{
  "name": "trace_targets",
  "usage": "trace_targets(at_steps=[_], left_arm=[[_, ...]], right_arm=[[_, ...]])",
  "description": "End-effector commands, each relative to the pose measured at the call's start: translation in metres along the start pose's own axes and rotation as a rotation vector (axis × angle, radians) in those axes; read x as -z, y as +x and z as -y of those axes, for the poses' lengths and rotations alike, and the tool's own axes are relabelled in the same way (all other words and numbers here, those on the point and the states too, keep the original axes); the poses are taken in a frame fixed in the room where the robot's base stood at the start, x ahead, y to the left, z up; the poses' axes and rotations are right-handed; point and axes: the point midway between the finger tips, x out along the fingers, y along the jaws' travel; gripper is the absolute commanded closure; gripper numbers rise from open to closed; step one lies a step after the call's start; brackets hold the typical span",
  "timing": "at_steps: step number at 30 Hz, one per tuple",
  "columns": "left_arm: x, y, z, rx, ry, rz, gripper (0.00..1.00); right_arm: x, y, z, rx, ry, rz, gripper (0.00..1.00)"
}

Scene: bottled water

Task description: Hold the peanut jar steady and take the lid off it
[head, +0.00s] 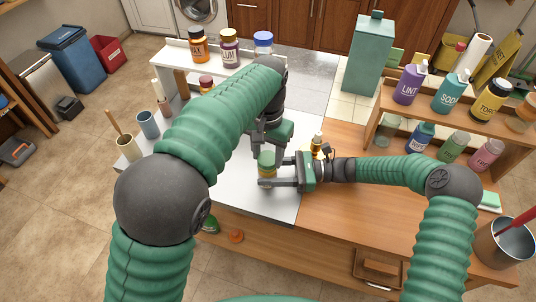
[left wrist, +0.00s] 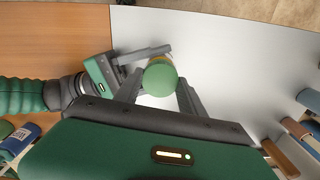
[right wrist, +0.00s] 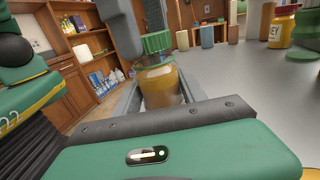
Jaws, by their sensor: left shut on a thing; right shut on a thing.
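The peanut jar (head: 267,173) stands upright near the front edge of the white counter, with an amber body and a green lid (head: 266,157). My right gripper (head: 264,181) is shut around the jar body from the right; the body (right wrist: 162,88) shows between its fingers in the right wrist view. My left gripper (head: 268,148) comes from above and is shut on the lid, which sits between its fingertips in the left wrist view (left wrist: 161,79). In the right wrist view the lid (right wrist: 156,43) is at the jar's top; I cannot tell whether it is fully separated.
A small amber dropper bottle (head: 317,142) stands close behind my right gripper. Labelled bottles fill the wooden rack (head: 470,118) at right and the white shelf (head: 218,68) at the back. Cups (head: 149,124) stand at left. The front of the wooden counter (head: 350,210) is clear.

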Motion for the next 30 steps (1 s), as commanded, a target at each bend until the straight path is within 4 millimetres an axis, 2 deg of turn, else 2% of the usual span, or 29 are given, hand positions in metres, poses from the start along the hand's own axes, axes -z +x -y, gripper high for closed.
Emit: trace_targets(at_steps=[12,23,30], left_arm=[[0.000,-0.015,-0.001,-0.002,0.001,-0.001,1.00],[0.000,-0.018,-0.001,-0.001,0.001,-0.001,1.00],[0.001,-0.052,0.000,-0.001,0.001,-0.003,1.00]], right_arm=[[0.001,0.000,0.001,0.002,0.001,-0.002,1.00],[0.000,0.000,0.000,0.001,0.001,-0.001,1.00],[0.001,0.000,0.000,0.001,0.001,-0.001,1.00]])
